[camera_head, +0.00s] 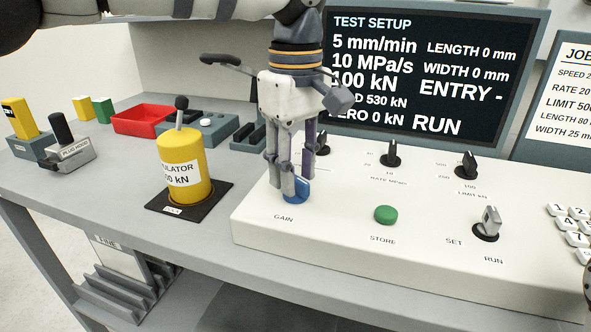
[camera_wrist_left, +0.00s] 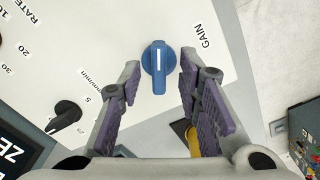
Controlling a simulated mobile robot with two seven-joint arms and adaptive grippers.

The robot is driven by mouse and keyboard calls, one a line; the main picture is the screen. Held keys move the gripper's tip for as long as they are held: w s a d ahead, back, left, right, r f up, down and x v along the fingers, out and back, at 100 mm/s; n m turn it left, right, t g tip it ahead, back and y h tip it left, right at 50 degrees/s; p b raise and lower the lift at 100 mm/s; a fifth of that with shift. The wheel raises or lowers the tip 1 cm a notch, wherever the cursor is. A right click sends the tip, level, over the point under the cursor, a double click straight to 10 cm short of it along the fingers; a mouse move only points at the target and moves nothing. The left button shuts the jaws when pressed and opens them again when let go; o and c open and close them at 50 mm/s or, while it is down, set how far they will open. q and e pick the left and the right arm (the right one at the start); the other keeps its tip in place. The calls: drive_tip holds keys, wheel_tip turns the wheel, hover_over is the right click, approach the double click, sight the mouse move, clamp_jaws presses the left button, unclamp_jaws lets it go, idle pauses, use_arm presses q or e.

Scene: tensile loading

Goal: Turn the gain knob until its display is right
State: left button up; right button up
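The blue gain knob (camera_head: 298,190) sits at the front left of the white console, above the word GAIN. In the left wrist view the knob (camera_wrist_left: 158,66) carries a white line pointing along its length. My left gripper (camera_head: 287,186) points down over it. In the left wrist view its fingers (camera_wrist_left: 159,72) are apart, one each side of the knob with visible gaps. The display (camera_head: 425,70) reads 5 mm/min, 10 MPa/s, 100 kN, a partly hidden line ending in 530 kN, zero 0 kN, length and width 0 mm, and RUN.
Black selector knobs (camera_head: 391,155), a green STORE button (camera_head: 386,214) and a SET/RUN switch (camera_head: 488,222) are on the console. A yellow cylinder (camera_head: 183,165) with a upright handle stands close left of it. A red tray (camera_head: 148,120) lies farther back.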

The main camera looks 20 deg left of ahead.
use_arm(q)
drive_tip(key=shift+f, duration=0.5)
clamp_jaws()
use_arm(e)
drive_tip(key=shift+w, duration=0.1)
use_arm(q)
drive_tip(key=shift+r+n+p, duration=0.2)
drive_tip(key=shift+n+p, duration=0.2)
drive_tip(key=shift+n, duration=0.2)
drive_tip(key=shift+n+p, duration=0.3)
drive_tip(key=shift+n, duration=0.3)
drive_tip(key=shift+f+n, duration=0.1)
drive_tip(key=shift+n, duration=0.7)
drive_tip(key=shift+f+n, duration=0.1)
drive_tip(key=shift+n, duration=1.4)
use_arm(e)
drive_tip(key=shift+w+r+t, duration=0.5)
drive_tip(key=shift+w+r, duration=0.55)
drive_tip(key=shift+w, duration=0.05)
